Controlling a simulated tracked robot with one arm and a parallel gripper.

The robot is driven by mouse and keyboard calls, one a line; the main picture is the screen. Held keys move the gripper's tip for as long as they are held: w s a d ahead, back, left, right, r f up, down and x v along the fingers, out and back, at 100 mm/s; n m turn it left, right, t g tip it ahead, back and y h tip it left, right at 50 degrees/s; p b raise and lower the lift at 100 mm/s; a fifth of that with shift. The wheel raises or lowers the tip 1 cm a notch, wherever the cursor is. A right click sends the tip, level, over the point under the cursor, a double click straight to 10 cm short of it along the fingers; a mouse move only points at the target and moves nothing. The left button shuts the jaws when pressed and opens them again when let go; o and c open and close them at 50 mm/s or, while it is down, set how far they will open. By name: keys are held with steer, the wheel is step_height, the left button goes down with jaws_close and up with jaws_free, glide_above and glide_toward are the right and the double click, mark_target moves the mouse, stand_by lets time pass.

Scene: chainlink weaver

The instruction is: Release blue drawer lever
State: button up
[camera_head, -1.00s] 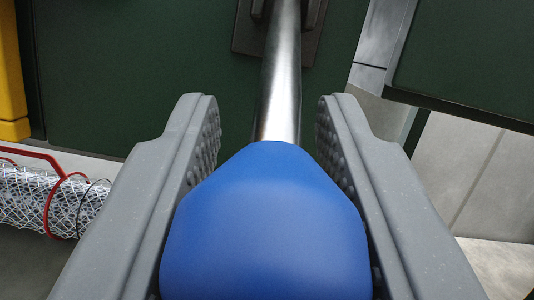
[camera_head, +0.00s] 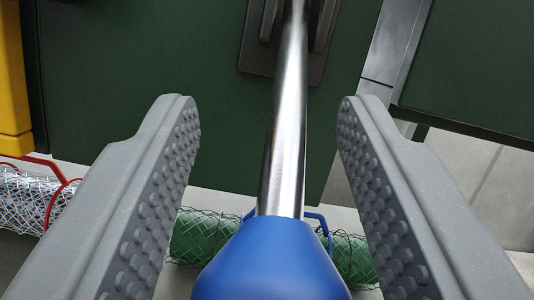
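The blue drawer lever has a blue knob (camera_head: 270,264) at the bottom centre and a shiny metal rod (camera_head: 288,120) that runs up to a dark bracket (camera_head: 268,62) on a dark green panel. My gripper (camera_head: 268,112) is open. Its two grey studded fingers stand on either side of the lever, with a clear gap to the rod and knob on both sides. The lower part of the knob is cut off by the picture's edge.
A yellow post (camera_head: 12,90) stands at the left edge. A roll of silvery wire mesh (camera_head: 25,200) with red bands lies at the lower left. Green mesh (camera_head: 200,238) shows behind the knob. A second green panel (camera_head: 480,70) is at the upper right.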

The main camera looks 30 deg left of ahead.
steer(key=shift+d+f, duration=0.15)
steer(key=shift+d+f, duration=0.1)
steer(key=shift+s+d+f, duration=0.1)
steer(key=shift+s+d, duration=0.05)
steer(key=shift+s, duration=0.05)
steer(key=p+v, duration=0.2)
steer(key=v, duration=1.1)
steer(key=shift+s, duration=0.15)
